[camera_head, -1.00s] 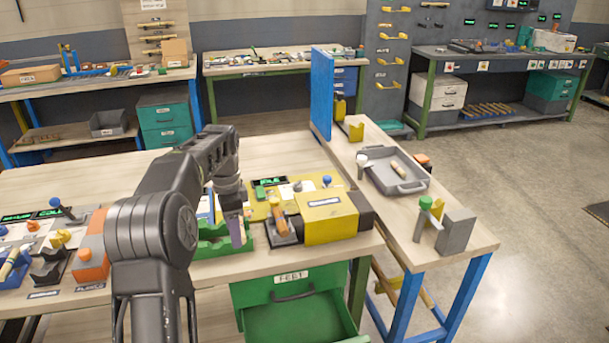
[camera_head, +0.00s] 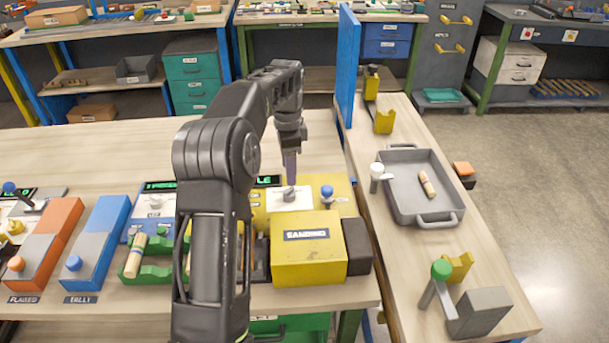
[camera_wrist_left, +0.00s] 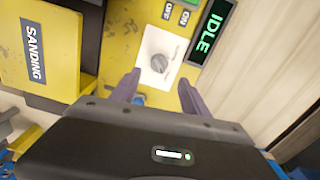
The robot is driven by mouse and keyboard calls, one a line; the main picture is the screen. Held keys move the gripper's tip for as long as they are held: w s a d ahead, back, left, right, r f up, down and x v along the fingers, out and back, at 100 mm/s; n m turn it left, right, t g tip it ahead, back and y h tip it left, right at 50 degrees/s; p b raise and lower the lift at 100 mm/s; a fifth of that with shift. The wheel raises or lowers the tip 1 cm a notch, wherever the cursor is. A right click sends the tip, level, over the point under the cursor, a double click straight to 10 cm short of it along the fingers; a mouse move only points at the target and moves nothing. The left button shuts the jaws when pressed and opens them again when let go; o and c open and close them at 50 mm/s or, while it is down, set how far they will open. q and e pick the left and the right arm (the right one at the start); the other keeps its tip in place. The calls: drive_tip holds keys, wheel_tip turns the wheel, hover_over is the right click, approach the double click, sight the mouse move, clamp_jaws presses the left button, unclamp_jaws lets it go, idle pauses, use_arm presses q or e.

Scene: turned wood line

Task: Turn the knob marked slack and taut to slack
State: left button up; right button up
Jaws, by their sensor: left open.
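A small round grey knob (camera_wrist_left: 158,62) sits on a white plate (camera_wrist_left: 165,45) on the yellow sanding station; the marks around it are too small to read. In the head view the same knob (camera_head: 289,193) is partly covered by my left gripper. My left gripper (camera_head: 290,172) points down from above, its purple fingers over the plate. In the left wrist view my left gripper (camera_wrist_left: 158,82) is open, with the knob showing beyond and between the fingertips; I cannot tell whether they touch it. My right gripper is out of view.
The yellow SANDING box (camera_head: 308,262) stands close in front of the knob. A green-lit IDLE display (camera_wrist_left: 213,32) and OFF and ON labels are beside the plate. A blue knob (camera_head: 327,191) stands to the right. A grey tray (camera_head: 440,218) is on the side table.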

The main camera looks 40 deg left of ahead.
sight(289, 189)
use_arm(q)
drive_tip(key=shift+s+r, duration=0.15)
drive_tip(key=shift+s, duration=0.15)
drive_tip(key=shift+w+f, duration=0.15)
drive_tip(key=shift+f, duration=0.2)
wheel_tip(289, 189, down, 7)
drive_tip(key=shift+f+p, duration=0.15)
drive_tip(key=shift+p, duration=0.4)
drive_tip(key=shift+c, duration=0.4)
clamp_jaws()
